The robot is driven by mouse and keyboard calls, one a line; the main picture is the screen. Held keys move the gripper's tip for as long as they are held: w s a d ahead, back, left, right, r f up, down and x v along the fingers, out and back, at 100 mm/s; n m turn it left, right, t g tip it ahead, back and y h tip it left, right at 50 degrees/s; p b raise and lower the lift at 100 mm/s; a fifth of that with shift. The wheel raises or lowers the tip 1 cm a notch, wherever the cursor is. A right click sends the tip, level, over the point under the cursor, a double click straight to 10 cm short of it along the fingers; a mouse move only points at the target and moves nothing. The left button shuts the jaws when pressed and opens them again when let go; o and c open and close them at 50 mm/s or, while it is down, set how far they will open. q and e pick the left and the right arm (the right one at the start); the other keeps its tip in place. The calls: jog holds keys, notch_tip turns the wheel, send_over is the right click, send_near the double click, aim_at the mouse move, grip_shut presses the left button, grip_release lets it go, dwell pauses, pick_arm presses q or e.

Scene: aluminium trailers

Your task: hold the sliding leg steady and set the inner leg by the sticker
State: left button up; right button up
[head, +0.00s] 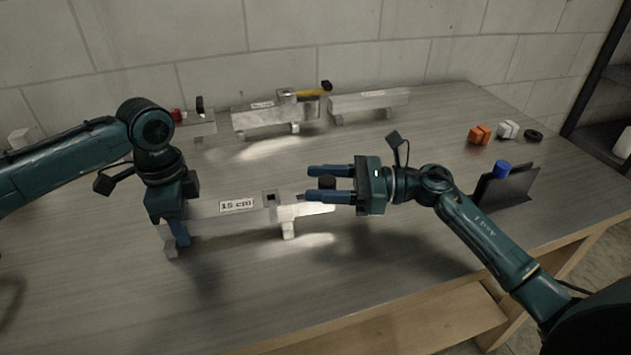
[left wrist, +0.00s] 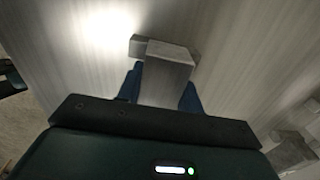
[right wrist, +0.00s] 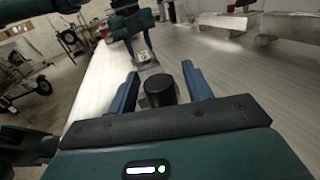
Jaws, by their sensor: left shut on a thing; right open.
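The front aluminium leg assembly lies across the bench in the head view, with a white "15 cm" sticker (head: 237,205) on its side. A square-holed block (head: 270,199) and a lighter metal piece (head: 303,211) stand at its right end. My left gripper (head: 177,238) is shut on the grey leg end (left wrist: 168,75), seen between its fingers in the left wrist view. My right gripper (head: 307,184) is open, its fingers on either side of a black knob (right wrist: 158,90). I cannot tell whether they touch it. The left arm hides part of the leg.
More aluminium assemblies (head: 262,118) stand along the back, one with a yellow-handled lever (head: 312,92). An orange block (head: 479,134), a white block (head: 507,129) and a black ring (head: 533,135) lie back right. A dark holder (head: 512,187) with a blue-topped item (head: 501,169) stands at the right.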

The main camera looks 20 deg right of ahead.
jog(key=v, duration=0.6)
pick_arm(q)
jog(key=o, duration=1.3)
